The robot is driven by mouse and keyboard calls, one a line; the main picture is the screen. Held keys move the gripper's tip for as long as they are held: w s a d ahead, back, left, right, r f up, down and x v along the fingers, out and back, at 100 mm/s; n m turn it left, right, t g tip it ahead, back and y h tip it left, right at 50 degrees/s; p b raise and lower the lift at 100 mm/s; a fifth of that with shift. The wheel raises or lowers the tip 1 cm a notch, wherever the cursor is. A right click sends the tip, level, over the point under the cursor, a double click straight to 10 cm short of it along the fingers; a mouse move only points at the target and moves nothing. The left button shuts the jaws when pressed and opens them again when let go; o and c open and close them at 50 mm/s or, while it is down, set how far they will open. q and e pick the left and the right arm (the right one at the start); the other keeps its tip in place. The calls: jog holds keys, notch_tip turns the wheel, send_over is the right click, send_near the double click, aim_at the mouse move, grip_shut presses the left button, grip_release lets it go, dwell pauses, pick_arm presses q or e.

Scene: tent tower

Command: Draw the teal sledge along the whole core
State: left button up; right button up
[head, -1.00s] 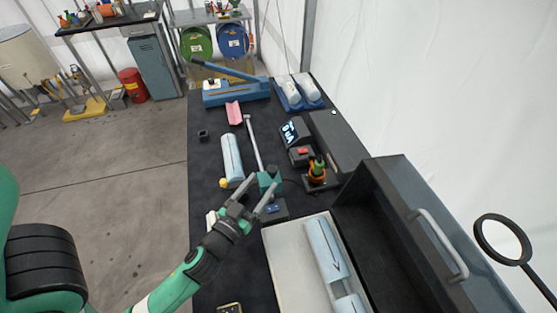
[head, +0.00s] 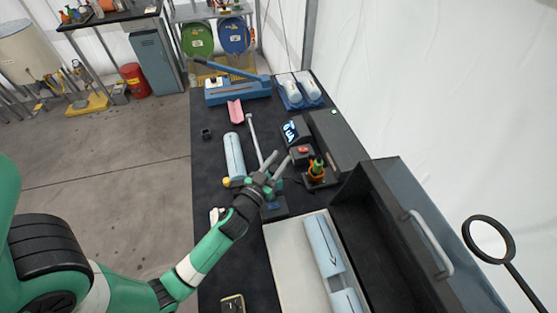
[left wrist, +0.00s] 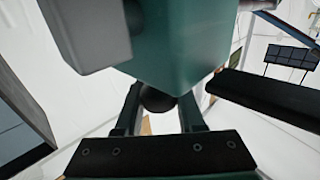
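The teal sledge (left wrist: 180,45) fills the upper middle of the left wrist view, very close. In the head view it is mostly hidden behind my left gripper (head: 281,158). There the two fingers show apart at the sledge, near the front end of a long pale rail (head: 254,138). I cannot tell whether they touch or clamp it. The core, a pale blue cylinder (head: 234,154) with a dark line along it, lies left of the rail, parallel to it, with a yellow knob (head: 227,182) at its near end. My right gripper is not in view.
A tray (head: 289,262) with pale blue core pieces lies in front, beside a dark open box (head: 365,225). A lit display (head: 291,131), a red-topped box (head: 302,152) and an orange pot (head: 317,173) stand right of the rail.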

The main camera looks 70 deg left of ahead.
pick_arm(q)
grip_shut()
dwell(1.0)
